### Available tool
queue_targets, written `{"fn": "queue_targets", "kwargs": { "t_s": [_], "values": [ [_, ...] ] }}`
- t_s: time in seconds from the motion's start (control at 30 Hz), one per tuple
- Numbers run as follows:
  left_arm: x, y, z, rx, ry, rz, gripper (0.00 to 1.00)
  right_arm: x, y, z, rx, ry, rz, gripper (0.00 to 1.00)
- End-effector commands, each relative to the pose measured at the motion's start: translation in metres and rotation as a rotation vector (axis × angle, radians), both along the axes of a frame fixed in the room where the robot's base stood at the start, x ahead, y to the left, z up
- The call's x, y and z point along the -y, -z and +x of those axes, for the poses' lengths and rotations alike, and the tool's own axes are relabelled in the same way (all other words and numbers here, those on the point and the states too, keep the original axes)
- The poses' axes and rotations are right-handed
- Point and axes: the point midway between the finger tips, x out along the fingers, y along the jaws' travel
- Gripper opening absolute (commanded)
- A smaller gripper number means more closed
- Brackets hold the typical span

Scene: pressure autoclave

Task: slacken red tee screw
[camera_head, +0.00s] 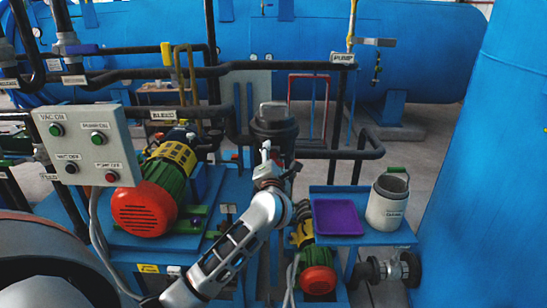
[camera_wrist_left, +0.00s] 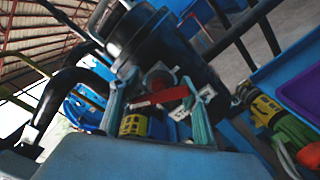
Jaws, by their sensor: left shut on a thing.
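The red tee screw (camera_wrist_left: 163,97) shows in the left wrist view as a red bar between the two fingers, in front of the dark strainer pot. My left gripper (camera_wrist_left: 156,108) has one finger at each end of this bar and is shut on it. In the head view my left gripper (camera_head: 269,158) is at the front of the dark lidded pot (camera_head: 274,124), and the red screw is hidden there by the gripper. My right gripper is in neither view.
A control box (camera_head: 88,145) and a red-and-green pump motor (camera_head: 155,190) stand to the left. A smaller motor (camera_head: 314,260) is below right. A blue side table (camera_head: 385,236) holds a purple tray (camera_head: 337,217) and a pail (camera_head: 387,203). Black pipes run behind.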

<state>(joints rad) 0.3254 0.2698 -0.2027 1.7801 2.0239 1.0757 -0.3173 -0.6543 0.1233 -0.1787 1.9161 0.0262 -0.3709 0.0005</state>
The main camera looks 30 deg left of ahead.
Motion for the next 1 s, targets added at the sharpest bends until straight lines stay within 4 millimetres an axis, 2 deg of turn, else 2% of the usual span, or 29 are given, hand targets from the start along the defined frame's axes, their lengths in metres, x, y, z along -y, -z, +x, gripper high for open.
{"fn": "queue_targets", "kwargs": {
  "t_s": [0.17,0.2,0.23,0.27,0.67,0.77,1.0],
  "values": [
    [0.001,0.002,0.0,-0.004,0.001,-0.001,0.25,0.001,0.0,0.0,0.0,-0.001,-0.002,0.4],
    [0.001,0.002,0.0,-0.004,0.001,-0.001,0.54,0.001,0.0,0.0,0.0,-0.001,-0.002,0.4],
    [0.001,0.002,0.0,-0.004,0.001,-0.001,0.62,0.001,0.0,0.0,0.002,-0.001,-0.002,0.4],
    [0.001,0.002,0.0,-0.004,0.001,-0.001,0.64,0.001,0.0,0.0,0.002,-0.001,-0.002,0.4],
    [0.003,0.001,-0.004,-0.002,0.001,0.001,0.64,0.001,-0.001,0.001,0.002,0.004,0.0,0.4],
    [0.009,0.001,-0.013,-0.002,0.002,0.0,0.64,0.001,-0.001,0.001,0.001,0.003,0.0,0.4],
    [0.034,0.002,-0.054,-0.003,0.003,-0.001,0.64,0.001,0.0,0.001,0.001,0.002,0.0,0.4]
  ]
}}
